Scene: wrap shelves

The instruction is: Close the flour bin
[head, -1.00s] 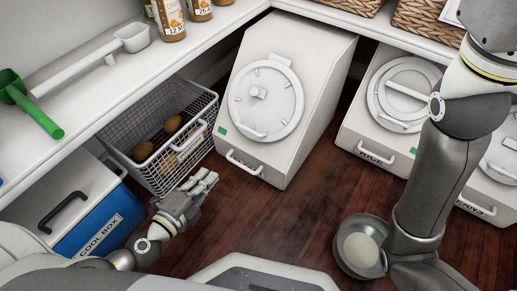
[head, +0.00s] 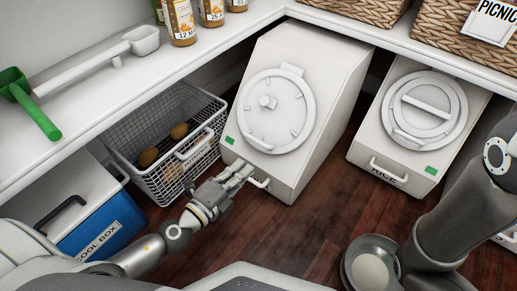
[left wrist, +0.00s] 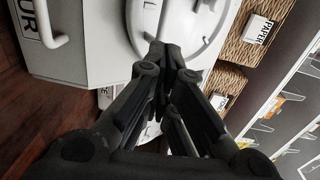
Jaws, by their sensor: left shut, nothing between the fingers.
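The flour bin (head: 318,75) is a white bin with a slanted front, standing in the middle of the head view. Its round white disc (head: 285,120), with a small knob and several tabs, lies against the front. Its handle (head: 259,183) is low on the front, partly behind my gripper. My left gripper (head: 246,171) is shut and empty at the bin's lower front; I cannot tell whether it touches. In the left wrist view the fingers (left wrist: 166,55) overlap the disc's rim (left wrist: 205,40), beside the bin's partly readable label (left wrist: 48,12). My right gripper is out of view.
A wire basket (head: 150,115) with brown round items stands left of the bin, and a blue cool box (head: 95,232) at lower left. The rice bin (head: 375,150) stands to the right. A white shelf (head: 100,100) overhangs the left side. Dark floor (head: 290,225) is clear in front.

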